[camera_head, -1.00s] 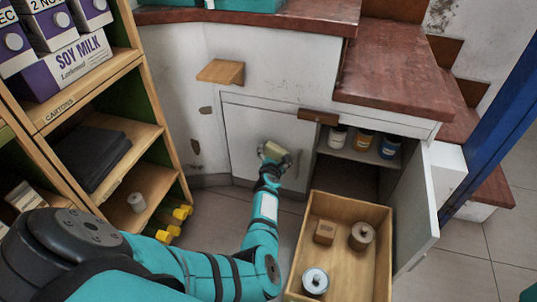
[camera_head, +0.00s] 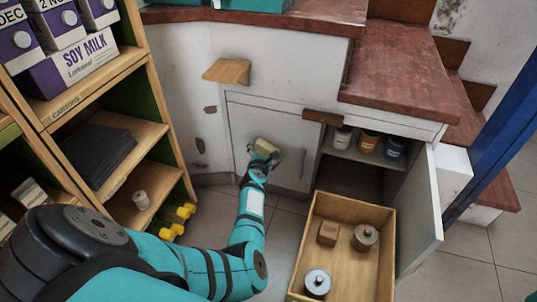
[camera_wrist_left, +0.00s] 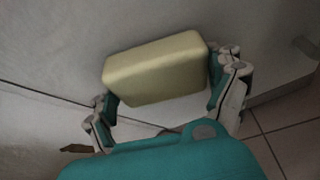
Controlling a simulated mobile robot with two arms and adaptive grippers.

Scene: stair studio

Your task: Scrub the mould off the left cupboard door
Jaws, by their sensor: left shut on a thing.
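The left cupboard door (camera_head: 300,132) is a closed pale grey panel with a vertical handle near its right edge. My left gripper (camera_head: 266,156) is in front of the door's left half. It is shut on a pale yellow sponge (camera_head: 267,145), which is at the door's face. In the left wrist view the sponge (camera_wrist_left: 157,68) sits between both fingers of the left gripper (camera_wrist_left: 170,90), close to or against the grey surface. Contact is hard to tell. No clear mould patch shows on the door; the arm and sponge hide part of it. My right gripper is not in view.
The right cupboard door (camera_head: 424,205) stands open, with several jars (camera_head: 368,142) on the shelf inside. A wooden crate (camera_head: 392,240) with a few items stands on the floor in front. A shelf unit (camera_head: 150,70) is at the left, with yellow dumbbells (camera_head: 178,220) at its foot.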

